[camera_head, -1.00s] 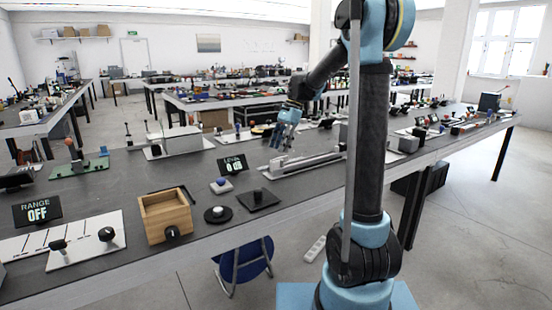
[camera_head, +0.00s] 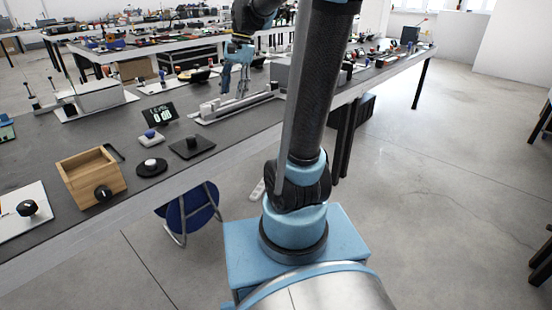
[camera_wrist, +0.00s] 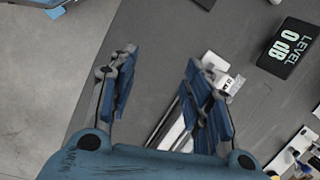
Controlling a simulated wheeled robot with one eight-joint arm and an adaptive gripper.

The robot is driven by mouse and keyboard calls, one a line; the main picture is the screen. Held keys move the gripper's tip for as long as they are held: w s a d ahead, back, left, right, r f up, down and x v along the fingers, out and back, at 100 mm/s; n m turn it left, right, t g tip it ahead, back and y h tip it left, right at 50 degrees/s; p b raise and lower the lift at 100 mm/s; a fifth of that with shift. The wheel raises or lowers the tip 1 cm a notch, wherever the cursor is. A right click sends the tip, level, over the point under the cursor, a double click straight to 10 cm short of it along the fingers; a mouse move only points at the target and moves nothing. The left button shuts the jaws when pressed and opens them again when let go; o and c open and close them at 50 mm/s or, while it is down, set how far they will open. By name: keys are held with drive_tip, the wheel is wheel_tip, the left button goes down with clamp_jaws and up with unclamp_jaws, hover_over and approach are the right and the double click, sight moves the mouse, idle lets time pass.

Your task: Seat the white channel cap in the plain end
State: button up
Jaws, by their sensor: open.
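My gripper (camera_head: 236,82) points down above the long grey channel (camera_head: 238,106) on the bench. In the wrist view my gripper (camera_wrist: 160,68) is open, its blue-and-grey fingers apart. The channel (camera_wrist: 172,134) shows between and below the fingers, partly hidden by the right finger. A small white piece with dark marks (camera_wrist: 231,84) lies just beyond the right finger, near one channel end. I cannot tell whether it is the cap or a label. Nothing is visibly held. I cannot make out which channel end is plain.
A wooden box (camera_head: 92,177), a round black knob base (camera_head: 151,167) and a square black pad (camera_head: 192,146) stand near the bench's front edge. Bare bench lies between.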

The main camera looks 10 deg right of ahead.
drive_tip(key=s+d+f+n+t+h, duration=0.1)
drive_tip(key=s+d+f+n, duration=0.3)
drive_tip(key=s+f, duration=0.4)
drive_tip(key=s+d+f+n+t+h, duration=0.1)
drive_tip(key=s+d+f+n+t, duration=0.1)
drive_tip(key=s+d+f, duration=0.4)
drive_tip(key=s+f+n, duration=0.1)
drive_tip(key=s+f, duration=0.2)
drive_tip(key=s, duration=0.4)
drive_tip(key=shift+s+d+f+n+h, duration=0.2)
drive_tip(key=shift+s+f+n+h, duration=0.1)
drive_tip(key=shift+s+n, duration=0.1)
drive_tip(key=shift+w+f, duration=0.15)
drive_tip(key=shift+w, duration=0.25)
